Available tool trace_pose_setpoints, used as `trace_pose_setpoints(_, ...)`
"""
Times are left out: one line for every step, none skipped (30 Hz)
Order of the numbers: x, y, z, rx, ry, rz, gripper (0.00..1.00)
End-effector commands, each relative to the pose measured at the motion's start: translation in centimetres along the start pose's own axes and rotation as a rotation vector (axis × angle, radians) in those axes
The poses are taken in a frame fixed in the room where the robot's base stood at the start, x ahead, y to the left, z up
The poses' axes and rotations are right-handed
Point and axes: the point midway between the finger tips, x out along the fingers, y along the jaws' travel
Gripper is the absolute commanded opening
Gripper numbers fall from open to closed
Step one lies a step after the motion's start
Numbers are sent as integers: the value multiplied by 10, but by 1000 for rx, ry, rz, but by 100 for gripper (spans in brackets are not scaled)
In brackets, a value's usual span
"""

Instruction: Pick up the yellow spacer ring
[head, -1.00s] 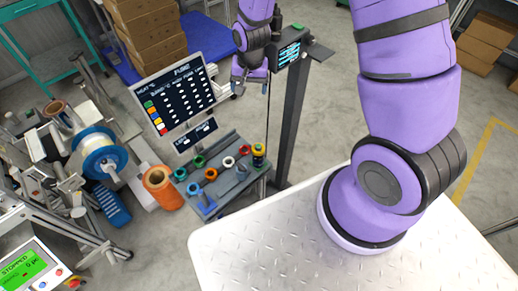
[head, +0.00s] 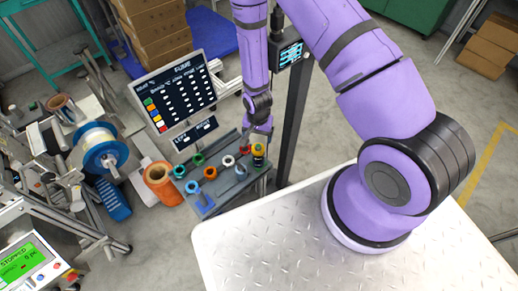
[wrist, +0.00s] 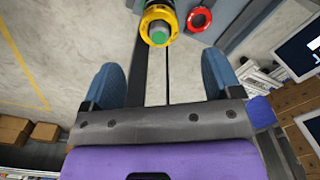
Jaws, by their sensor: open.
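The yellow spacer ring (wrist: 146,27) is around a post with a green tip, at the top centre of the wrist view. In the head view it shows small (head: 259,151) at the right end of the grey rack, above a darker part of the same stack. My gripper (wrist: 162,75) is open and empty, with its two blue fingertips wide apart. The ring lies ahead of the fingertips and roughly in line with the gap, not between them. In the head view my gripper (head: 257,132) is just above and behind the ring; its fingers are hard to make out there.
A red ring (wrist: 199,19) is close beside the yellow one. The grey rack (head: 225,190) also holds green (head: 198,159), orange (head: 210,173), white (head: 228,160) and blue (head: 193,187) rings. A display board (head: 174,97) stands left of my arm, and a dark post (head: 294,120) right of it.

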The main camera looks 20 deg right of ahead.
Motion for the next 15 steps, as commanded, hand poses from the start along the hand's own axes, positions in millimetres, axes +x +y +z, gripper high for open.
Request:
trace_pose_setpoints(8, 0, 0, 0, -1, 1, 84)
trace_pose_setpoints(12, 0, 0, -1, 0, 1, 84)
trace_pose_setpoints(16, 0, 0, -1, 0, 1, 84)
trace_pose_setpoints(19, 0, 0, -1, 0, 0, 84)
trace_pose_setpoints(22, 0, 0, -2, 0, 1, 84)
trace_pose_setpoints(24, 0, 0, -2, 0, 1, 84)
trace_pose_setpoints(26, 0, 0, -2, 0, 0, 84)
trace_pose_setpoints(27, 0, 0, -2, 0, 0, 84)
trace_pose_setpoints(28, 0, 0, -2, 1, 0, 84)
trace_pose_setpoints(29, 0, 0, -2, 1, 0, 84)
trace_pose_setpoints(31, 0, 0, -2, 1, 0, 84)
trace_pose_setpoints(34, 0, 0, -2, 0, 0, 84)
trace_pose_setpoints(36, 0, 0, -1, 0, 1, 84)
trace_pose_setpoints(40, 1, 1, -1, 0, 1, 84)
trace_pose_setpoints(45, 1, 1, -1, 0, 1, 84)
